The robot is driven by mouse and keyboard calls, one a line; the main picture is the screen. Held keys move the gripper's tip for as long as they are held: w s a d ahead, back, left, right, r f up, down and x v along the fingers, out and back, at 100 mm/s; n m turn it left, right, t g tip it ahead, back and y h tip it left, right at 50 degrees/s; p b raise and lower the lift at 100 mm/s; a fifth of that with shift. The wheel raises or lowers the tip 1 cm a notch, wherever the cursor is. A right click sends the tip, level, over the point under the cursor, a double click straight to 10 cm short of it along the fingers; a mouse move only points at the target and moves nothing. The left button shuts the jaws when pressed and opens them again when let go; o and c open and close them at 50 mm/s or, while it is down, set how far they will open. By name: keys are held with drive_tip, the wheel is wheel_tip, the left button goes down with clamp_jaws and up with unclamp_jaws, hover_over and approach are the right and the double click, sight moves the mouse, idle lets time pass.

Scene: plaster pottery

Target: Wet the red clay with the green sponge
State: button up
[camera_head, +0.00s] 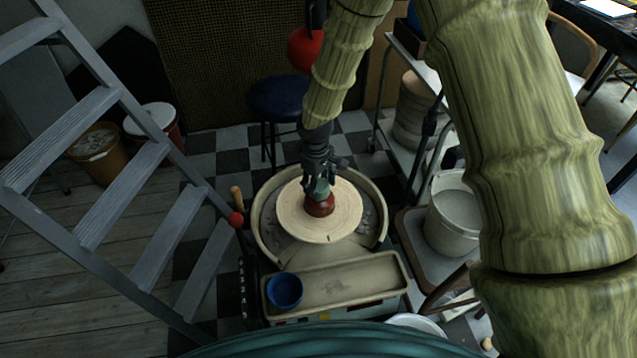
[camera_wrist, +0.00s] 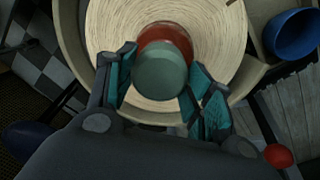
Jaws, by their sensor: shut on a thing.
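The red clay (camera_head: 319,208) sits at the middle of the round wheel head (camera_head: 345,217). It also shows in the wrist view (camera_wrist: 166,34), partly hidden behind the round green sponge (camera_wrist: 160,72). My gripper (camera_head: 319,183) points down just above the clay. In the wrist view my gripper (camera_wrist: 160,64) has its two fingers on either side of the sponge and is shut on it. The sponge overlaps the clay in the picture and is at or very close to its top; I cannot tell for sure whether they touch.
A blue bowl (camera_head: 285,291) stands on the tray (camera_head: 345,288) in front of the wheel. A white bucket (camera_head: 453,222) is on the right. A grey ladder (camera_head: 120,180) stands on the left. A dark blue stool (camera_head: 279,98) is behind the wheel.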

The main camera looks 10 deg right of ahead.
drive_tip(key=shift+s, duration=0.1)
drive_tip(key=shift+r+p, duration=3.35)
drive_tip(key=shift+r, duration=0.65)
drive_tip(key=s+d+r+m+p, duration=0.2)
drive_tip(key=s+m, duration=0.4)
drive_tip(key=s, duration=0.3)
drive_tip(key=shift+d+r+m+p, duration=0.25)
drive_tip(key=shift+d+m+p, duration=0.15)
drive_tip(key=shift+d+p, duration=0.65)
drive_tip(key=shift+a, duration=0.2)
